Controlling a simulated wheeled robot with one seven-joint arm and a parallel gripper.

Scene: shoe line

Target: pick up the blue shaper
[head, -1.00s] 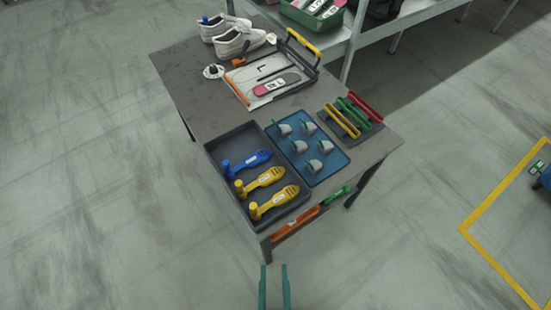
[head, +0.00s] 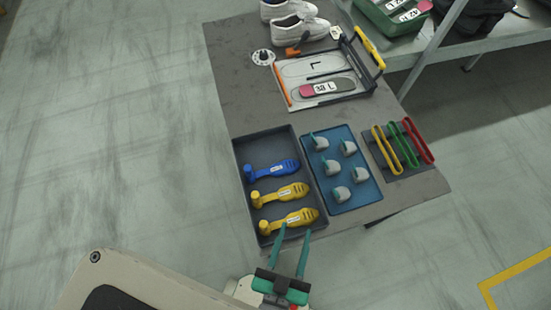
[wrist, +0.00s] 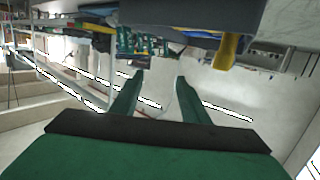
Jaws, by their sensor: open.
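The blue shaper (head: 271,170) lies in the dark tray (head: 240,150) on the table, at the tray's far end. Two yellow shapers, a middle one (head: 280,194) and a near one (head: 289,221), lie below it in the same tray. My gripper (head: 294,232) is open, with nothing between its green fingers. In the head view its fingertips are at the tray's near edge, by the near yellow shaper and away from the blue one. The wrist view also shows the open fingers (wrist: 158,80); I cannot make out the blue shaper clearly there.
A blue tray (head: 368,198) with several grey pieces sits right of the dark tray. Yellow, green and red handled things (head: 410,146) lie further right. A lasting jig (head: 320,95) and white shoes (head: 298,28) stand farther back. Floor left of the table is clear.

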